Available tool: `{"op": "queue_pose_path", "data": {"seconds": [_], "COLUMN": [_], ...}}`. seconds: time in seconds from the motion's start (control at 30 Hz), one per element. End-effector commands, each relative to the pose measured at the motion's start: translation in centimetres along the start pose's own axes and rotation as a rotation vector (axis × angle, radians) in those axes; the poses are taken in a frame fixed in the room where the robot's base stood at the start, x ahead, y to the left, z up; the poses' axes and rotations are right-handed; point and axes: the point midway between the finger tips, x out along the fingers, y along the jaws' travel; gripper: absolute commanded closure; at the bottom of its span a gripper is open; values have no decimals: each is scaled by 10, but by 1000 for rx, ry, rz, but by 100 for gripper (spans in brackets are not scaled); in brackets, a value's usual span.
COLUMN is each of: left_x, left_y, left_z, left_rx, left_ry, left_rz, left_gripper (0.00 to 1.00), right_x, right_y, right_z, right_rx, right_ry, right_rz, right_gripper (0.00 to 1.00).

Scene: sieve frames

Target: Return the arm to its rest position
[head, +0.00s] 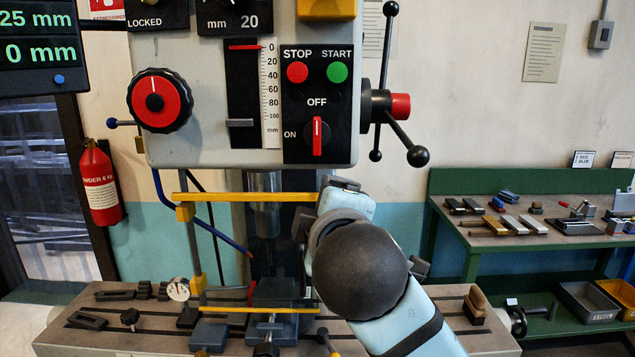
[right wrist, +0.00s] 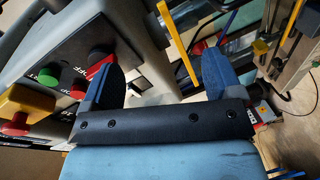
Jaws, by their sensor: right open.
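My right arm (head: 415,325) comes in from the lower right of the head view, with its dark round joint in front of the drill press. My right gripper (head: 340,198) is just below the press's control panel (head: 225,110), beside the spindle; its fingertips are mostly hidden by my own wrist. In the right wrist view the right gripper (right wrist: 163,72) is open, with two dark fingers apart and nothing held between them. The panel, with its red rotary switch (head: 317,136), shows at the left of that view. My left gripper is not in view.
A yellow guard bar (head: 245,197) runs close by the gripper. Below is the slotted machine table (head: 455,340) with a vise (head: 275,295). The spoked feed handle (head: 400,130) juts out above my arm. A green workbench (head: 480,240) with tools stands at right.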

Motion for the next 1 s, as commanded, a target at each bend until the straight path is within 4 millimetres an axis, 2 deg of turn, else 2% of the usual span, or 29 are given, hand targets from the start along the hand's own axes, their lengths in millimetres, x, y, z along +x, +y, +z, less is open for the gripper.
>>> {"op": "queue_pose_path", "data": {"seconds": [0.1,0.2,0.33,0.47,0.57,0.67,0.8,0.9,1.0], "left_x": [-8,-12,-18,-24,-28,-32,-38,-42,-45], "left_y": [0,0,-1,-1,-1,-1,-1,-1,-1], "left_z": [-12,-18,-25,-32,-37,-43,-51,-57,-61], "left_rx": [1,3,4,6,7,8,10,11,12], "left_ry": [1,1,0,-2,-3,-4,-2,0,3], "left_rz": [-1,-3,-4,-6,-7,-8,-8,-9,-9], "left_gripper": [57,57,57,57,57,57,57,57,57], "right_x": [29,45,56,53,40,18,-28,-65,-99], "right_y": [-43,-84,-142,-204,-252,-298,-360,-395,-420], "right_z": [25,48,81,116,146,175,218,245,266], "right_rx": [129,247,404,565,688,810,973,1074,1150], "right_ry": [16,26,21,1,-27,-63,-128,-176,-215], "right_rz": [-93,-157,-232,-295,-335,-365,-391,-397,-394], "right_gripper": [15,15,15,15,15,15,15,15,15]}}
